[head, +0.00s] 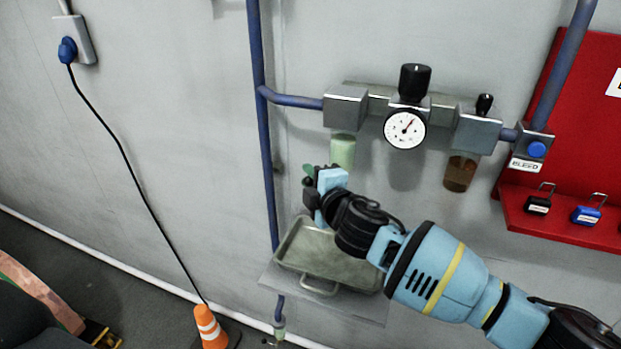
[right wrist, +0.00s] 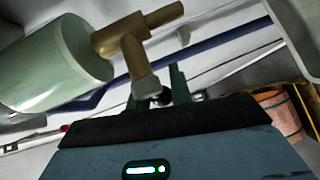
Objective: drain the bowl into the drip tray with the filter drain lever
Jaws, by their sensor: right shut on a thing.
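The pale green filter bowl (head: 343,150) hangs under the left block of the wall unit. In the right wrist view the bowl (right wrist: 55,65) is large at the left. The tan drain lever (right wrist: 133,48) sticks out from the bowl's end, with a short arm toward my fingers. My right gripper (head: 309,178) is just below and left of the bowl. In the right wrist view its green fingers (right wrist: 160,92) are shut on the lever's end. The grey drip tray (head: 345,258) sits below on a wall shelf, partly behind my right arm. The liquid level cannot be told. My left gripper is not in view.
A gauge (head: 405,129), a black knob (head: 414,82) and a brown bowl (head: 460,173) are right of the green bowl. A blue pipe (head: 263,140) runs down at its left. A red lock board (head: 570,225) is at the far right. An orange cone (head: 208,325) stands below.

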